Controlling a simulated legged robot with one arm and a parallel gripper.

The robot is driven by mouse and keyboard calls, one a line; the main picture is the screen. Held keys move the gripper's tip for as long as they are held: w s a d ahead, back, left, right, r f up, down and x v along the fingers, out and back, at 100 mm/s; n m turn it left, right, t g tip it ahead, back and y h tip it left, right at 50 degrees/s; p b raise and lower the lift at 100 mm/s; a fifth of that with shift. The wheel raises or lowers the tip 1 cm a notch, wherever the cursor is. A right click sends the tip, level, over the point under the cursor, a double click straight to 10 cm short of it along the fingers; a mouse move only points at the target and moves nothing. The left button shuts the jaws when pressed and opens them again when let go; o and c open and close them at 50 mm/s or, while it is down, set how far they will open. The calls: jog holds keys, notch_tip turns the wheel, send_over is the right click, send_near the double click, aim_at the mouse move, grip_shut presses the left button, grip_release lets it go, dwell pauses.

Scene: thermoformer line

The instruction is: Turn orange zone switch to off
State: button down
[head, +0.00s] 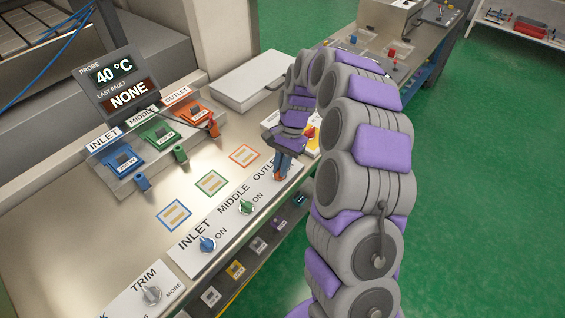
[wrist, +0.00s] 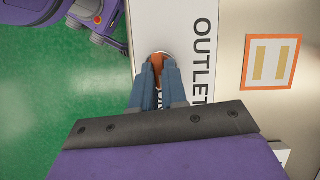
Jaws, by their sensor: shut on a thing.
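The orange zone switch (head: 277,177) is a small knob on the white label strip at the OUTLET end of the panel. In the wrist view the orange knob (wrist: 157,60) shows between the fingertips, beside the word OUTLET. My gripper (head: 280,172) reaches down onto it from above; in the wrist view my gripper (wrist: 157,70) has its two blue-grey fingers shut on the knob. The fingers hide most of the knob and part of its printed label, so I cannot tell which way it points.
Along the same strip are the green MIDDLE switch (head: 246,207), the blue INLET switch (head: 207,244) and the grey TRIM knob (head: 151,295). A display (head: 118,85) reads 40 °C and NONE. An orange square outline (head: 244,155) lies behind the knob. Green floor is clear at right.

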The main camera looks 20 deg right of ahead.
jog(key=n+p, duration=0.1)
jog(key=n+h+p, duration=0.1)
jog(key=n, duration=0.1)
jog(key=n+g+p, duration=0.1)
jog(key=shift+a+r, duration=0.1)
jog(key=shift+a, duration=0.15)
jog(key=n+h+p, duration=0.1)
jog(key=n+p, duration=0.1)
jog(key=n, duration=0.2)
jog(key=shift+a+h+p, duration=0.1)
jog(key=shift+h+p, duration=0.25)
jog(key=shift+h, duration=0.05)
jog(key=n+h+p, duration=0.1)
jog(key=n, duration=0.1)
jog(key=n+p, duration=0.1)
jog(key=n, duration=0.1)
jog(key=shift+s+a+h, duration=0.1)
jog(key=shift+a+h, duration=0.05)
jog(key=shift+h, duration=0.25)
jog(key=shift+a+n+h+p, duration=0.1)
jog(key=shift+n+h+p, duration=0.6)
jog(key=shift+n+p, duration=1.05)
jog(key=shift+n+t+b, duration=0.3)
jog(key=shift+n+b, duration=0.05)
jog(key=shift+n, duration=0.3)
jog(key=c, duration=1.2)
grip_release()
jog(key=shift+o, duration=0.2)
